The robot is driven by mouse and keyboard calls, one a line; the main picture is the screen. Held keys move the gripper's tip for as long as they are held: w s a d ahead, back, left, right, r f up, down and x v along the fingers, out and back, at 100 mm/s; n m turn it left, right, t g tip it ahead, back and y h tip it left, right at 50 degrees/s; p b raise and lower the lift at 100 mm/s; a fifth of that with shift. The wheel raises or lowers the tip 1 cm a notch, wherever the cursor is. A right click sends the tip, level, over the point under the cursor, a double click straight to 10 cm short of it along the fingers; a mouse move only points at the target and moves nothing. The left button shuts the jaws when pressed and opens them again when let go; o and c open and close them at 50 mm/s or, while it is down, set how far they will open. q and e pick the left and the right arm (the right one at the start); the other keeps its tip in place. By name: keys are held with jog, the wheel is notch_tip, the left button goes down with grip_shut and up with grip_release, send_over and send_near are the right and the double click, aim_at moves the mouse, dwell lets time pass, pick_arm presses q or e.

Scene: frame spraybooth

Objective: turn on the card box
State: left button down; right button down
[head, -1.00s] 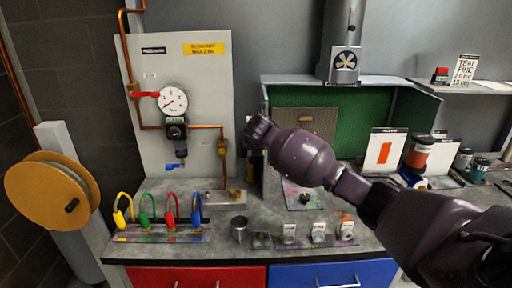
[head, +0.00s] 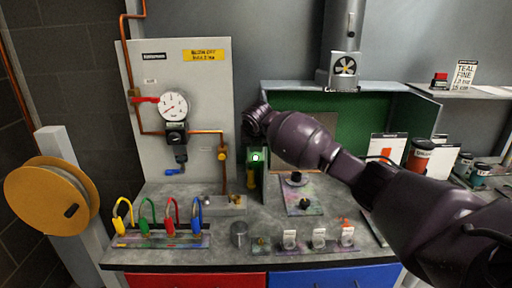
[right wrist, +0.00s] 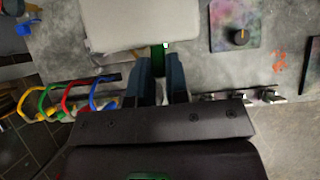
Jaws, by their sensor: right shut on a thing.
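Nothing in view is clearly labelled as the card box. A small green box-like thing with a bright white spot (head: 256,158) stands by the right edge of the grey wall panel, under the end of my right arm. In the right wrist view, my right gripper (right wrist: 160,88) is shut on a narrow green piece (right wrist: 158,60). A pale grey flat slab (right wrist: 155,25) lies just beyond it; I cannot tell whether they are joined. In the head view, my right arm's dark links hide the fingertips. My left gripper is not in view.
Coloured padlocks (head: 160,220) stand in a row at left. A steel cup (head: 239,233) and several small jars (head: 319,236) line the bench front. A knob plate (head: 304,205) lies behind them. The gauge (head: 173,106) hangs on the wall panel. Bare worktop (head: 265,210) separates them.

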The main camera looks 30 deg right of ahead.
jog(key=c, duration=1.1)
grip_release()
jog(key=b+v, duration=0.1)
jog(key=v, duration=1)
jog(key=shift+f, duration=0.1)
